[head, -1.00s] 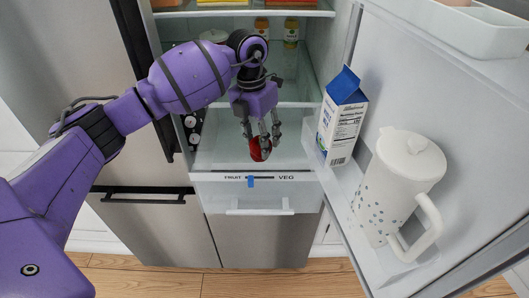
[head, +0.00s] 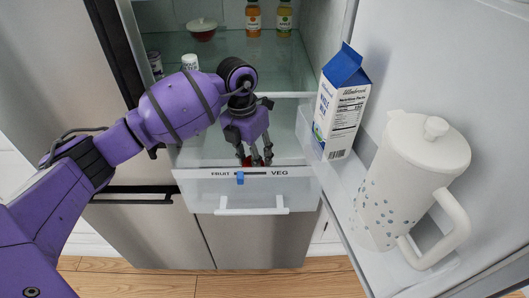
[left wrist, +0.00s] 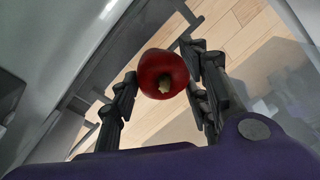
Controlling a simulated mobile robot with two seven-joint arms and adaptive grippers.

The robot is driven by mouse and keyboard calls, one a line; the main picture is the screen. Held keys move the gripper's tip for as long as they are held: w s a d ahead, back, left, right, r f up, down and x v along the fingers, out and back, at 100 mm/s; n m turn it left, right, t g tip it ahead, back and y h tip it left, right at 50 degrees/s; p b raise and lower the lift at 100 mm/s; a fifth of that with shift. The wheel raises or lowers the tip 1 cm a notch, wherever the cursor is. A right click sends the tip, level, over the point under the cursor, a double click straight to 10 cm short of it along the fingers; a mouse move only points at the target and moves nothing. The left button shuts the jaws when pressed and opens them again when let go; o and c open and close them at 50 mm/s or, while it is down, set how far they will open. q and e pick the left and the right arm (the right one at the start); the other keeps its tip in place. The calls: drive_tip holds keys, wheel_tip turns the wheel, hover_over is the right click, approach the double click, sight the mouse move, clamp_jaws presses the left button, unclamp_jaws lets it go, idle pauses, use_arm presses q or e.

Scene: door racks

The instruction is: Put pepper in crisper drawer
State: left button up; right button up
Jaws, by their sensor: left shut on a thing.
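The red pepper (left wrist: 163,75) is between the fingers of my left gripper (left wrist: 160,92) in the left wrist view, its stem end facing the camera. The gripper is shut on it. In the head view my left gripper (head: 255,160) points down over the open crisper drawer (head: 200,191), just behind its front panel. Only a sliver of the pepper (head: 246,161) shows there, behind the fingers. The drawer has a white handle, a blue slider and FRUIT and VEG labels. Whether the pepper touches the drawer cannot be told. My right gripper is not in view.
The open fridge door on the right holds a blue and white milk carton (head: 340,108) and a white pitcher (head: 408,185). A small white-capped jar (head: 190,62) is near my arm.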

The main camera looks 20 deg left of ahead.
sight(249, 158)
use_arm(q)
drive_tip(key=shift+f, duration=0.25)
drive_tip(key=o, duration=1.1)
drive_tip(key=shift+o, duration=0.2)
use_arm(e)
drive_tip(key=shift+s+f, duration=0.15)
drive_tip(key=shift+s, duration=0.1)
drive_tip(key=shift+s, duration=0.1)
use_arm(q)
drive_tip(key=shift+r, duration=0.15)
drive_tip(key=r+p, duration=0.1)
drive_tip(key=r, duration=0.1)
drive_tip(key=r+p, duration=0.1)
drive_tip(key=r, duration=0.2)
drive_tip(key=a+r+p, duration=0.1)
drive_tip(key=r, duration=0.2)
drive_tip(key=shift+w+r, duration=0.2)
drive_tip(key=shift+a+r+p, duration=0.15)
drive_tip(key=shift+r+p, duration=0.6)
drive_tip(key=shift+r, duration=1.1)
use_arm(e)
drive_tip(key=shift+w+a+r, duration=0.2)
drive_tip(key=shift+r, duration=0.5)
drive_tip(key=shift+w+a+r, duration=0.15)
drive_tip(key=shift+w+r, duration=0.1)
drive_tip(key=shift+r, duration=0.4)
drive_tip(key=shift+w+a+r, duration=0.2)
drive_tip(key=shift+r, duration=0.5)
